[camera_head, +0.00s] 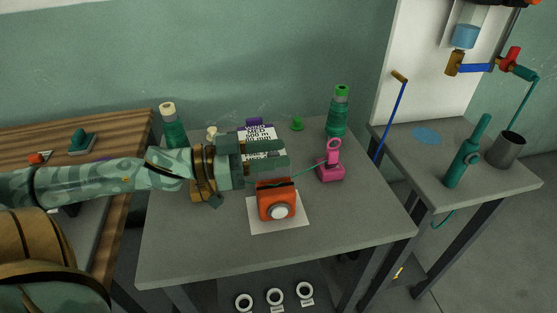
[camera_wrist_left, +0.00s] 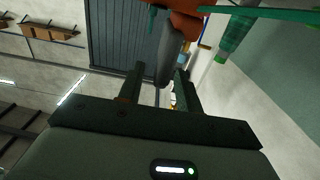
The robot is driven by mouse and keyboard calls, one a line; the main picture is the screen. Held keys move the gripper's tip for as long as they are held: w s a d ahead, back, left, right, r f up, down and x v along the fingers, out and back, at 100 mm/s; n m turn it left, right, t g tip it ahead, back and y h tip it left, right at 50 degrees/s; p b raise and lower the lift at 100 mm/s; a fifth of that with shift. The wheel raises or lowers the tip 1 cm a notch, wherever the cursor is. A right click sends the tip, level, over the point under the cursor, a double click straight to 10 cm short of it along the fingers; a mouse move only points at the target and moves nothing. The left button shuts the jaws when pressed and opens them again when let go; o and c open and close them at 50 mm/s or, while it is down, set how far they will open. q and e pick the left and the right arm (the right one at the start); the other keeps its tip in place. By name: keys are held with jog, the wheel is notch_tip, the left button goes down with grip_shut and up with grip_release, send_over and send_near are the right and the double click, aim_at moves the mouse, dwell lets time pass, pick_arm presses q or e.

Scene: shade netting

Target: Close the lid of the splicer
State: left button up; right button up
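The orange splicer (camera_head: 277,203) stands on a pale sheet (camera_head: 296,230) on the grey table, with a round whitish part on its front. Its top is partly behind my left gripper (camera_head: 286,156), so I cannot tell the lid's position. A thin green strand runs from the splicer's top to the pink ringed holder (camera_head: 332,167). My left gripper is open, its fingers apart, above and behind the splicer. In the left wrist view, an orange body (camera_wrist_left: 186,23) and a grey part (camera_wrist_left: 168,60) show beyond the open fingers; contact is unclear. My right gripper is out of view.
A green bottle (camera_head: 173,125) and a banded green one (camera_head: 337,115) stand at the table's back. A printed label (camera_head: 259,137) shows behind my gripper. The table's front is clear.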

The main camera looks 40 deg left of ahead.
pick_arm(q)
jog(key=shift+w+d+r, duration=0.1)
jog(key=shift+w+d, duration=0.05)
grip_shut()
